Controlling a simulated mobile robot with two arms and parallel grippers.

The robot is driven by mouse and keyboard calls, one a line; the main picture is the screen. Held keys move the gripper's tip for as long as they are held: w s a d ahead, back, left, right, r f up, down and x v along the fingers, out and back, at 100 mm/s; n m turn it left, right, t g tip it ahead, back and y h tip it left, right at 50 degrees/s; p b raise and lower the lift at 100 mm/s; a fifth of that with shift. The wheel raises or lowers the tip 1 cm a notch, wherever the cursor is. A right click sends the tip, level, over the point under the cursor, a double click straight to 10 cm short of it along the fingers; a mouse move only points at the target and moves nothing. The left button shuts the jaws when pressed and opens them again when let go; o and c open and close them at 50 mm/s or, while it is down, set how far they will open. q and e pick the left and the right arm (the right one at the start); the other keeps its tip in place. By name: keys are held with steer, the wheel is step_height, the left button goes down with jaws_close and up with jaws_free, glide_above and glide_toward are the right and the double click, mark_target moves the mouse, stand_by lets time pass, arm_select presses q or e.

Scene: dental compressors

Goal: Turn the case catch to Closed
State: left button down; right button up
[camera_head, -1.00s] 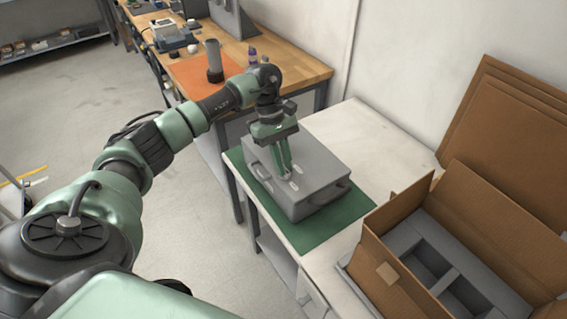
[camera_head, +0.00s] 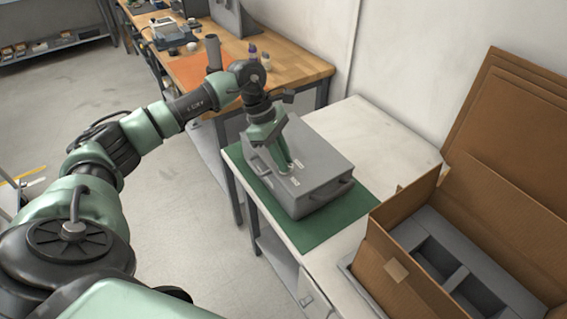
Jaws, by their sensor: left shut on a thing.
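A grey case (camera_head: 318,162) with a dark handle on its right side lies on a green mat (camera_head: 318,232) on the white-topped bench. Small pale labels show on its lid near my gripper. My left gripper (camera_head: 286,170) points down onto the near left part of the lid, its fingers close together. It is shut on the case catch, which is mostly hidden between the fingertips. I cannot read the catch's position. My right gripper is not in view.
An open cardboard box (camera_head: 400,270) with grey foam inserts stands at the right. Flat cardboard (camera_head: 510,130) leans behind it. A wooden bench (camera_head: 300,70) with bottles and an orange mat is behind. The white bench top (camera_head: 375,140) behind the case is clear.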

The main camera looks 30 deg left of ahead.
arm_select(q)
steer(key=n+t+b, duration=0.1)
steer(key=n, duration=0.2)
steer(key=n+t+y+b, duration=0.1)
steer(key=n+b, duration=0.1)
steer(key=n, duration=0.1)
steer(key=shift+s+f+b, duration=0.1)
steer(key=shift+s+b, duration=0.05)
steer(key=shift+b, duration=0.15)
steer(key=n+b, duration=0.1)
steer(key=n, duration=0.1)
steer(key=n+t+y+b, duration=0.1)
steer(key=n, duration=0.1)
steer(key=shift+d+n+y, duration=0.15)
steer(key=shift+n+y, duration=0.15)
steer(key=shift+n+b, duration=0.35)
steer(key=shift+n, duration=0.15)
steer(key=c, duration=1.4)
jaws_free()
steer(key=shift+c, duration=0.2)
steer(key=v, duration=0.8)
steer(key=shift+s+b, duration=0.15)
steer(key=shift+b, duration=0.25)
steer(key=shift+d, duration=0.15)
